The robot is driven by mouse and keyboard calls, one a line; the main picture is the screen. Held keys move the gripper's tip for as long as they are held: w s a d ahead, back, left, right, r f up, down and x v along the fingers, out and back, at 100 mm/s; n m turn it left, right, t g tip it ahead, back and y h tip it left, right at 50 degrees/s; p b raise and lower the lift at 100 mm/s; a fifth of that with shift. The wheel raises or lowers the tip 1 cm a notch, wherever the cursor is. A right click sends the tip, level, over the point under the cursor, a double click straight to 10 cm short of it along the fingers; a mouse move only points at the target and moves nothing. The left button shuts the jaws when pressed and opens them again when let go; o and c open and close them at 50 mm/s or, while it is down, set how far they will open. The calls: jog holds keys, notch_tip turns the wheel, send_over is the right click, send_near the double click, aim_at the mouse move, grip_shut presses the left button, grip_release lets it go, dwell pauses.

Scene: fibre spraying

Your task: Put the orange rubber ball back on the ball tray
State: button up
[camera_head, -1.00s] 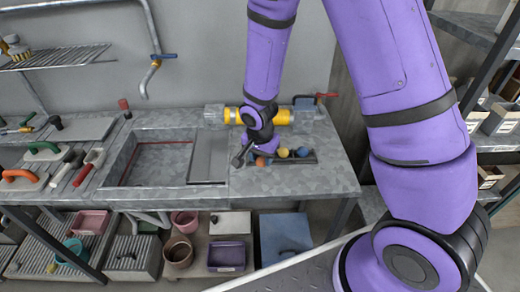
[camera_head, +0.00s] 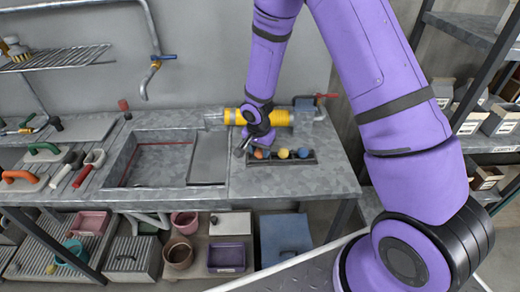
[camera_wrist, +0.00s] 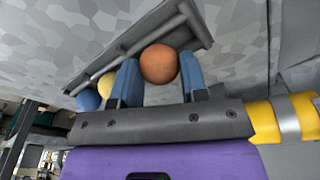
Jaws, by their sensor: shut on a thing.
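The orange ball (camera_head: 260,154) is at the left end of the dark ball tray (camera_head: 312,161) in the head view. In the wrist view the orange ball (camera_wrist: 159,64) sits between the two blue fingers of my gripper (camera_wrist: 159,78), which are shut on it. A yellow ball (camera_head: 283,153) and a blue ball (camera_head: 303,153) rest in the tray to its right. They also show in the wrist view, the yellow one (camera_wrist: 106,85) partly behind a finger. I cannot tell whether the orange ball touches the tray (camera_wrist: 195,25).
The tray lies on the metal worktop (camera_head: 330,182), right of a sink basin (camera_head: 150,165). A yellow cylinder (camera_head: 275,117) runs behind my gripper, with a red-handled valve (camera_head: 320,100) at its right. The worktop in front of the tray is clear.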

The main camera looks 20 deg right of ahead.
jog(key=shift+f, duration=0.3)
jog(key=o, duration=1)
jog(key=shift+r, duration=0.1)
